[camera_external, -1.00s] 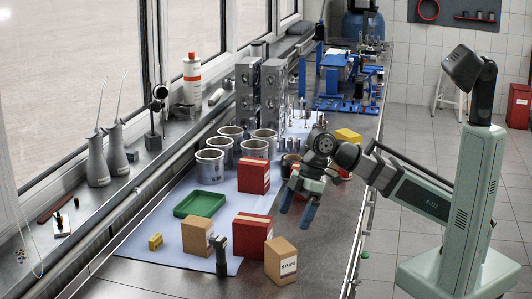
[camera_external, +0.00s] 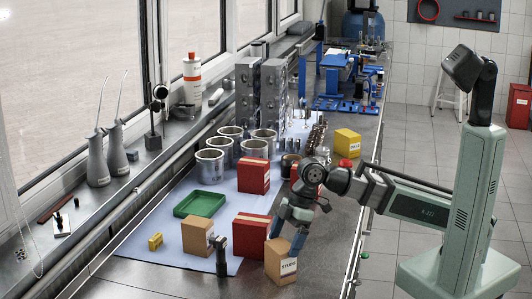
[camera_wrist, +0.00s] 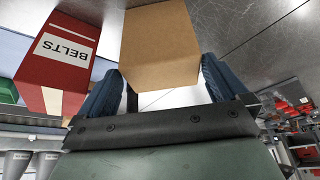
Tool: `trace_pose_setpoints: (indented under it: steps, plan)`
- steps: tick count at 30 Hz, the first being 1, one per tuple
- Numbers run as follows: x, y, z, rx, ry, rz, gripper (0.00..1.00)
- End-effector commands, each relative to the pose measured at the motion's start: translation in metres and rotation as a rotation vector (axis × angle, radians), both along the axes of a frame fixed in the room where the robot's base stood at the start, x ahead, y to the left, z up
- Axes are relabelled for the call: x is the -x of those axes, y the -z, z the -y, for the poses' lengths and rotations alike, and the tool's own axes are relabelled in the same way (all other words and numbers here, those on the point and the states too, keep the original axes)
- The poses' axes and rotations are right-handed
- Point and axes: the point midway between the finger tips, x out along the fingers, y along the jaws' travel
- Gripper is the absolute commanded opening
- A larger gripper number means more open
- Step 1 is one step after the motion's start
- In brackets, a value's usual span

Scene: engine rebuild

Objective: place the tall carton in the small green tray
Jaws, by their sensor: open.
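The tall tan carton (camera_external: 280,264), labelled STUDS, stands upright at the near edge of the bench. In the wrist view the carton (camera_wrist: 160,45) shows plain tan faces between my fingers. My gripper (camera_external: 285,236) is open and points down at the carton's top. Its blue fingers (camera_wrist: 162,72) lie to either side of the carton's near end; whether they touch it I cannot tell. The small green tray (camera_external: 199,204) lies empty on the pale mat, left of and beyond the carton.
A red BELTS box (camera_external: 252,235) stands close to the carton's left, and shows in the wrist view (camera_wrist: 62,55). A shorter tan box (camera_external: 197,236), a dark upright part (camera_external: 221,256) and a yellow block (camera_external: 155,241) stand near the tray. Another red box (camera_external: 252,175) and metal cylinders (camera_external: 210,166) stand behind.

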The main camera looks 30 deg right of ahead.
Motion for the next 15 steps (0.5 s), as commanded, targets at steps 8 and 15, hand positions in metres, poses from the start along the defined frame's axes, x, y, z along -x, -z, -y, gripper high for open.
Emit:
trace_pose_setpoints:
  steps: [8,15]
  plan:
    - [0.002,0.028,-0.010,0.002,0.000,-0.001,1.00]
    - [0.002,0.043,-0.016,0.000,0.000,0.000,1.00]
